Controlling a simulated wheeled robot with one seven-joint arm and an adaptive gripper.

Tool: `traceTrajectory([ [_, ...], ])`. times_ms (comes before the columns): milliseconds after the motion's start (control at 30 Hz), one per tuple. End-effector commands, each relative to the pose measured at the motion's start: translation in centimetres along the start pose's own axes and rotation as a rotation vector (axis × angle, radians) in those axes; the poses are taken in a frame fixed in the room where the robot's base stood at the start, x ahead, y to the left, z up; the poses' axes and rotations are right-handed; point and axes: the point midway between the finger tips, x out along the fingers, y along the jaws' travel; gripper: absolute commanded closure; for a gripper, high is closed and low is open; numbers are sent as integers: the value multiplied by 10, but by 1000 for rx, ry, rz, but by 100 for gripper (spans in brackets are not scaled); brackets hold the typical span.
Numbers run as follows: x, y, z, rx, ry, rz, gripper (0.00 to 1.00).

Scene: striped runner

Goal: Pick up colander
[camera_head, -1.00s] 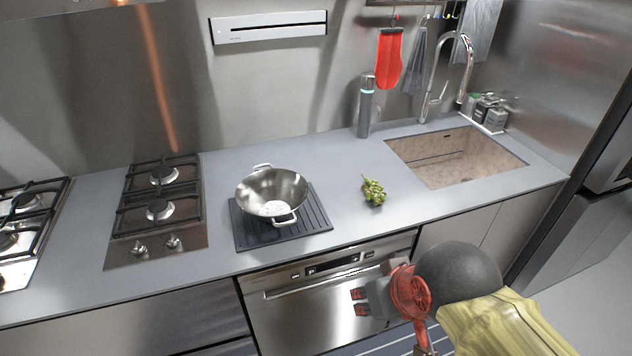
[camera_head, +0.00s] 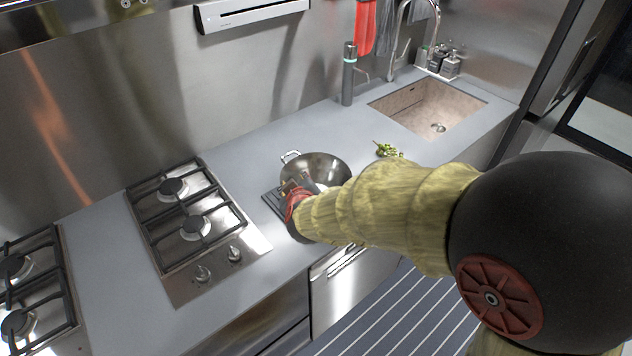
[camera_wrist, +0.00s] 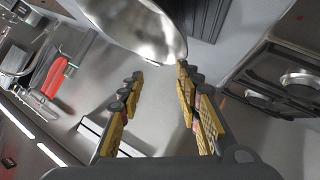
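The colander (camera_head: 322,168) is a shiny metal bowl with loop handles, upright on a dark ribbed mat (camera_head: 272,203) on the counter. In the head view its near side is hidden behind my arm and gripper. My gripper (camera_head: 300,184) is at the colander's near left side. In the wrist view my gripper (camera_wrist: 158,100) is open, with its two fingers spread apart. The colander (camera_wrist: 140,28) shows at the top of that view, its rim close to the right fingertip. Nothing shows held between the fingers. I cannot tell whether a finger touches the rim.
A gas hob (camera_head: 195,222) is to the left of the mat. Green grapes (camera_head: 388,150) lie to the right of the colander. A grey bottle (camera_head: 348,75) and the sink (camera_head: 425,108) are farther back right. The counter between hob and mat is clear.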

Motion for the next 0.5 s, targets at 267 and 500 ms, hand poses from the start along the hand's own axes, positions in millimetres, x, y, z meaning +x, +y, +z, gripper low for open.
traceTrajectory([
  [267, 22, -15, 22, -42, -7, 36, 66],
  [500, 46, -37, 55, -41, -7, 34, 66],
])
